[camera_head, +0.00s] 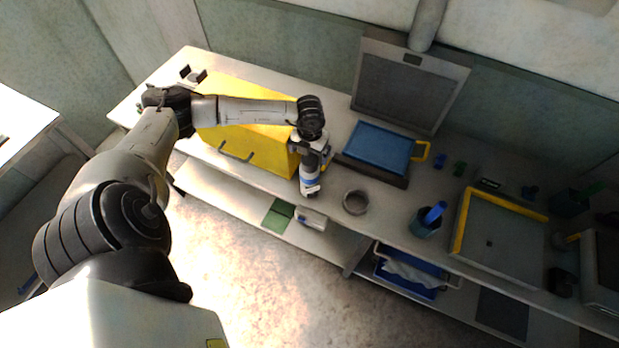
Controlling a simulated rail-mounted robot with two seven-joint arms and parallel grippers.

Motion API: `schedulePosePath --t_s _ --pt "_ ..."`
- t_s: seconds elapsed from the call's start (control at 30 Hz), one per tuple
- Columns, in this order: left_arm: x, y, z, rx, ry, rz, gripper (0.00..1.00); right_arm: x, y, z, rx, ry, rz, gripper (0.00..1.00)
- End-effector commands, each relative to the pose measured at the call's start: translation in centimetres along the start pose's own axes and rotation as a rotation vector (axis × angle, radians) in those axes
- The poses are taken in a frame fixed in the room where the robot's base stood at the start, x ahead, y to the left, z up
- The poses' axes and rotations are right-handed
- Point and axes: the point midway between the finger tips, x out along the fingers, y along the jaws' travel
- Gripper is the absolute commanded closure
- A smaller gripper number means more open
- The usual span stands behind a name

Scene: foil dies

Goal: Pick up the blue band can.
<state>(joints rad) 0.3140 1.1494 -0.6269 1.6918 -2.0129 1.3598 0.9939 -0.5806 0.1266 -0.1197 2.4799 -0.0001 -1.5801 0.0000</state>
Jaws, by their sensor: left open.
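The blue band can (310,187) is a small pale cylinder with a blue band and a dark lower part. It appears upright at the front edge of the bench, just right of the yellow box. My left gripper (312,162) points down directly over the can, with its fingers open at the can's top. I cannot tell whether the fingers touch it. The gripper and wrist hide part of the can's top. My right gripper is not in view.
The yellow box (262,148) stands close on the left. A round grey bowl (356,202) is just right of the can. A blue tray (378,147) lies behind. A dark cup with a blue item (427,222) and a yellow-edged tray (500,236) stand farther right.

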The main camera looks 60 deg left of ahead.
Motion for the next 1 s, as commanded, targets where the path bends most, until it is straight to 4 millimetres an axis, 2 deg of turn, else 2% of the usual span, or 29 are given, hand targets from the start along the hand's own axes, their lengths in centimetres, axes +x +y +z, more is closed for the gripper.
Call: schedulePosePath --t_s 0.23,0.4,0.6,0.9,1.0 --pt "1.2 -0.1 -0.3 0.000 0.003 0.000 0.01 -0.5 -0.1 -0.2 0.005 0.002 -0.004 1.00" --pt "3.3 -0.5 -0.8 0.000 0.004 -0.001 0.01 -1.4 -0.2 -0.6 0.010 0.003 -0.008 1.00" --pt "5.4 -0.5 -0.8 -0.001 0.000 -0.001 0.01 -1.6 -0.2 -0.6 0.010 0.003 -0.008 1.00" --pt "5.8 -0.4 -0.7 0.000 -0.001 -0.001 0.01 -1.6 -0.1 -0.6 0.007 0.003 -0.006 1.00" --pt "5.8 -0.5 -0.7 0.000 -0.001 -0.001 0.08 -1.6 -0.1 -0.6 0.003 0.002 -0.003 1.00"
